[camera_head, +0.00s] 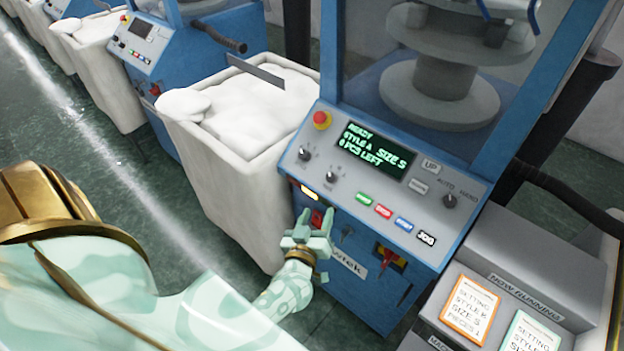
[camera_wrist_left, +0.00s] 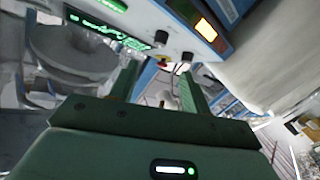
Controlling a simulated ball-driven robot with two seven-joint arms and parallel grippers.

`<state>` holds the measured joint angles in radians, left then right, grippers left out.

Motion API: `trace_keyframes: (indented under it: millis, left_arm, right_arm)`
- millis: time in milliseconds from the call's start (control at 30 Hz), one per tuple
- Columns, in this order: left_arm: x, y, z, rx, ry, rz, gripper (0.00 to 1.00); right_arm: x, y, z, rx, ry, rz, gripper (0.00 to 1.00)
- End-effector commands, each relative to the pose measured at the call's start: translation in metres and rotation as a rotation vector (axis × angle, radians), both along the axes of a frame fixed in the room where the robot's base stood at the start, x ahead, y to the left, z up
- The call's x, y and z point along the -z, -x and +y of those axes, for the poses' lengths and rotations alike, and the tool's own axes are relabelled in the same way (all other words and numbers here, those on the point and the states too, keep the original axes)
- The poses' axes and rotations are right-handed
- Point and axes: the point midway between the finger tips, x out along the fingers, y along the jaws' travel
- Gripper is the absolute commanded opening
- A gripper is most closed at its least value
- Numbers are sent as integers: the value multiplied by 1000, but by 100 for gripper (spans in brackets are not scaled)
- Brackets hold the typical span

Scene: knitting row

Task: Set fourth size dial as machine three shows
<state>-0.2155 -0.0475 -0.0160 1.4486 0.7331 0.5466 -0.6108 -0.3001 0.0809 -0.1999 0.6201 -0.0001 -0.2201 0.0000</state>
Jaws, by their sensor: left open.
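The near blue knitting machine has a sloped grey panel (camera_head: 385,190). Its display (camera_head: 372,148) reads READY, STYLE A, SIZE S, 0 PCS LEFT. Two dark dials, an upper one (camera_head: 305,153) and a lower one (camera_head: 331,177), sit left of the display; their small labels are unreadable, so I cannot tell which sets size. My left gripper (camera_head: 315,222) is open and empty, below the lower dial and in front of the panel's lower left edge. In the left wrist view, two dials (camera_wrist_left: 160,38) (camera_wrist_left: 186,57) show beyond the spread fingers (camera_wrist_left: 158,90). My right gripper is out of view.
A red emergency button (camera_head: 321,120), colored buttons and an AUTO/HAND knob (camera_head: 450,201) share the panel. A white bin (camera_head: 225,150) stands left. At lower right, a grey NOW RUNNING rack holds an orange-framed card (camera_head: 470,310) reading SIZE S and a green-framed card (camera_head: 535,333). More machines stand behind.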

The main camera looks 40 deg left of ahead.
Motion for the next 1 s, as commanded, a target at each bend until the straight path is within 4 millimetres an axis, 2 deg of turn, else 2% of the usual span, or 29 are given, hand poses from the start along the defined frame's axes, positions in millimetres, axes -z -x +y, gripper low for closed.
trace_keyframes:
  millis: [100, 300, 900, 967, 1000]
  left_arm:
    - [-1, 21, -7, 1, 0, 2, 48]
    - [-2, 36, -13, -1, 0, -1, 48]
    - [-1, 36, -15, 9, 23, -2, 48]
    - [9, 35, -25, 61, 36, 30, 48]
    - [25, 38, -34, 105, 35, 78, 48]
  right_arm:
    - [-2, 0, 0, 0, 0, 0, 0]
    - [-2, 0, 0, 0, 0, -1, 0]
    - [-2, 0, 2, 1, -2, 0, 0]
    - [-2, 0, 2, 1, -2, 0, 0]
    - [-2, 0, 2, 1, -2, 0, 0]
